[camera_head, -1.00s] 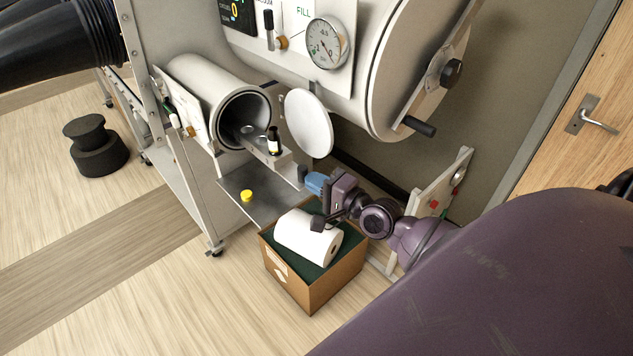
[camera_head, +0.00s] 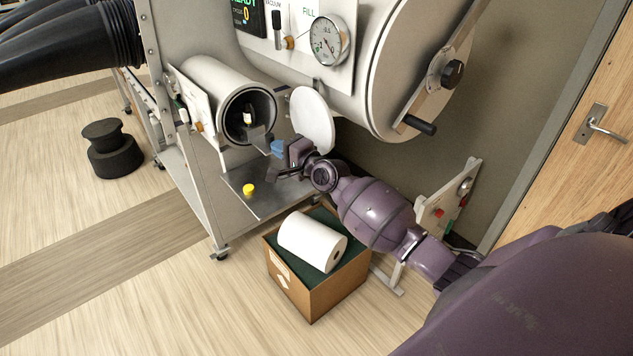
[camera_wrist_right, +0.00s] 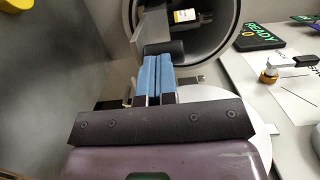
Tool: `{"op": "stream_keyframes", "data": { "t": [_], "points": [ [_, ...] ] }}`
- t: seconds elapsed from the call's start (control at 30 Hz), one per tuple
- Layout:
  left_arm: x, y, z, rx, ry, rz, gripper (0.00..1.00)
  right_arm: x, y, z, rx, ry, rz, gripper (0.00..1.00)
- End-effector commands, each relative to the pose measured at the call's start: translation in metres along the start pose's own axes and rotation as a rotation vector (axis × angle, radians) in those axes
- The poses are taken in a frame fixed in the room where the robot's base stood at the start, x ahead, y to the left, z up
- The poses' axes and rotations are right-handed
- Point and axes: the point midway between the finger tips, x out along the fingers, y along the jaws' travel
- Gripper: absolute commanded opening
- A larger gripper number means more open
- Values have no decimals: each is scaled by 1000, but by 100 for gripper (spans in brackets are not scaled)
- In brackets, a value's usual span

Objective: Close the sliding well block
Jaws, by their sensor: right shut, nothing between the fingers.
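The sliding well block shows as a grey block (camera_head: 259,138) at the mouth of the small cylindrical port (camera_head: 224,105). In the right wrist view its grey end (camera_wrist_right: 152,35) is just ahead of the fingers. A dark vial with a white label (camera_head: 247,119) stands inside the port and also shows in the wrist view (camera_wrist_right: 184,16). My right gripper (camera_head: 278,148) has blue fingertips, shut together and empty, pointing at the block's outer end. They look very close to it; contact is unclear. The wrist view shows the fingertips (camera_wrist_right: 154,72) side by side. My left gripper is not in view.
The round white port door (camera_head: 312,118) stands open right of the mouth. A metal shelf (camera_head: 268,198) below holds a yellow cap (camera_head: 249,189). A cardboard box (camera_head: 322,294) with a white roll (camera_head: 312,240) stands in front. The larger chamber (camera_head: 400,60) is above.

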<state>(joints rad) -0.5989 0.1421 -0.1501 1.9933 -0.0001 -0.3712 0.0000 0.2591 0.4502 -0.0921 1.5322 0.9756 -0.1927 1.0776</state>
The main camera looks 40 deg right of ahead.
Motion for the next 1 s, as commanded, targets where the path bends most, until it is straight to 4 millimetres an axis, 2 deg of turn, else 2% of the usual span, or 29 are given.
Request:
{"op": "stream_keyframes", "data": {
  "t": [0.2, 0.5, 0.8, 1.0],
  "points": [
    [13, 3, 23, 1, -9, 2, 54, 42, 6, -6, 1, 0, 2, 0],
    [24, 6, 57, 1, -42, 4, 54, 88, 5, -14, 1, 1, 2, 0],
    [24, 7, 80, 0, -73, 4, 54, 111, 3, -18, 0, 0, 2, 0],
    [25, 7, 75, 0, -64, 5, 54, 116, 0, -19, 0, 0, 0, 0]
  ]
}}
